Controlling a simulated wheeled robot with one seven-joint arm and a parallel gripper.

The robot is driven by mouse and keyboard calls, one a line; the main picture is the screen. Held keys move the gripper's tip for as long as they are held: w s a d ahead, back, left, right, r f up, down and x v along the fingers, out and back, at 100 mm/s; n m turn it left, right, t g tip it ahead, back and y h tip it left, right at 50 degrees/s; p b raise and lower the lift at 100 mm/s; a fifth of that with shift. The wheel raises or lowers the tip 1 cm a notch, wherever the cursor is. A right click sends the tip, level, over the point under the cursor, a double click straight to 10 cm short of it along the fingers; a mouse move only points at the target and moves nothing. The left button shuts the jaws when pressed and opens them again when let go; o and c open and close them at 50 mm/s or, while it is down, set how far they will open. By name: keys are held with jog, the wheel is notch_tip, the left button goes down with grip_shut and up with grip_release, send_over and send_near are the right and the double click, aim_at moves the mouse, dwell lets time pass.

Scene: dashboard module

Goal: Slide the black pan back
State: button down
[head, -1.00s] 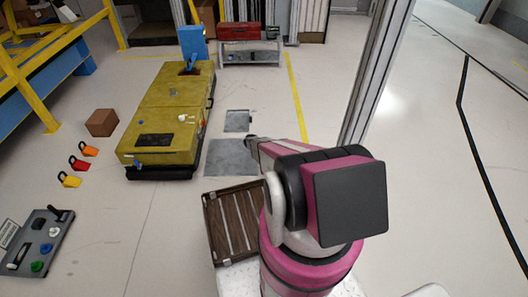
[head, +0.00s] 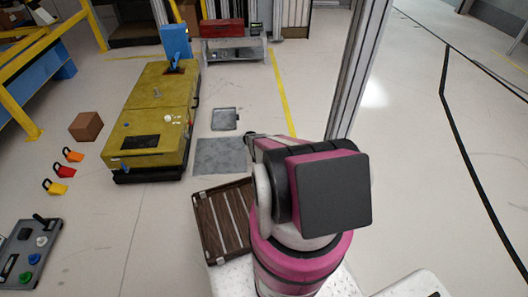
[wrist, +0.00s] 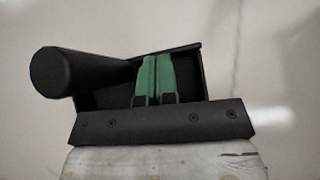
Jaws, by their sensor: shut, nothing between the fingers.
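No thing shows clearly as a black pan. In the wrist view, a black, shallow, box-like form (wrist: 190,62) with a thick round black bar (wrist: 75,74) lies behind my fingers. I cannot tell whether it is the pan or part of my gripper. My gripper (wrist: 155,76) is shut, its green pads together with nothing between them. In the head view my gripper's dark tip (head: 250,138) shows small beside a grey floor plate (head: 215,157), partly hidden by my arm. A small grey tray-like piece (head: 225,119) lies beyond that plate.
A yellow cart (head: 160,105) with a blue part stands left of my arm. A slatted brown tray (head: 222,220) is close in front of me. A button panel (head: 28,255), padlocks and a brown box (head: 86,126) lie left. A metal post rises right; the floor beyond it is clear.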

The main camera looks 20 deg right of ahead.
jog(key=s+d, duration=0.2)
jog(key=d, duration=0.5)
jog(key=s+d, duration=0.2)
jog(key=d, duration=0.5)
jog(key=s+d, duration=0.2)
jog(key=d, duration=0.5)
jog(key=shift+d, duration=0.25)
jog(key=shift+a, duration=0.1)
